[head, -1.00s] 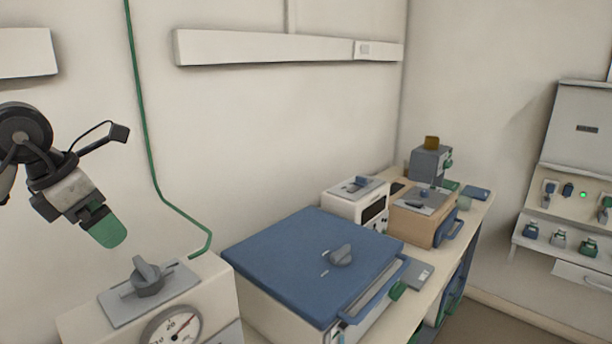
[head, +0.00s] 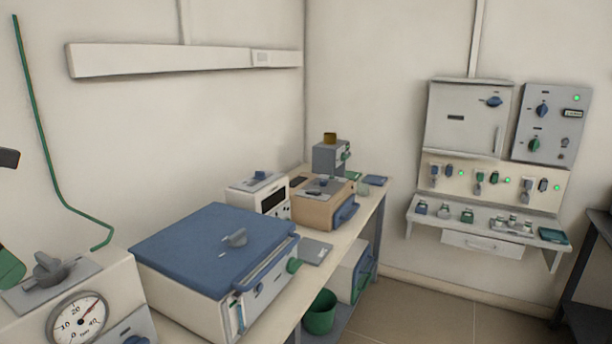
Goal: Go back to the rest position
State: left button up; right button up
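Part of my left gripper (head: 10,268) shows at the left edge of the head view. Only a green fingertip and a dark piece above it are in the picture, so I cannot tell whether it is open or shut. The green tip is beside the grey knob (head: 50,268) on top of the white gauge unit (head: 108,276); whether they touch is unclear. My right gripper is not in view.
A blue-lidded furnace (head: 205,240) stands on the bench, with a white unit (head: 245,192) and a tan box (head: 312,208) behind it. A green bin (head: 320,312) sits below. A wall panel (head: 470,118) with a shelf is at right. Open floor (head: 430,315) lies between.

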pick_arm(q)
jog(key=w+d+f+n+t+h, duration=0.2)
jog(key=d+n+t+h, duration=0.1)
jog(key=d+h, duration=0.8)
jog(key=w+d+f+n+t+h, duration=0.25)
jog(key=d+h, duration=0.45)
jog(key=d, duration=0.7)
jog(key=a+f+n+t+y, duration=0.3)
jog(key=f+n+t+y, duration=0.3)
jog(key=n+y, duration=0.55)
jog(key=a+f+n+t+y, duration=0.3)
jog(key=f+n+y, duration=0.55)
jog(key=n, duration=0.65)
jog(key=s+f+n+g+y, duration=0.1)
jog(key=s+f+n+g, duration=0.65)
jog(key=s+f, duration=0.6)
jog(key=s+d+f+g+h, duration=0.1)
jog(key=s+d+f+g, duration=0.1)
jog(key=s+f+g, duration=0.55)
notch_tip(320, 180, down, 24)
jog(key=s+g, duration=0.1)
jog(key=s+a+f+g, duration=0.1)
jog(key=s+a+f, duration=0.2)
jog(key=s+f, duration=1.4)
jog(key=shift+m, duration=0.35)
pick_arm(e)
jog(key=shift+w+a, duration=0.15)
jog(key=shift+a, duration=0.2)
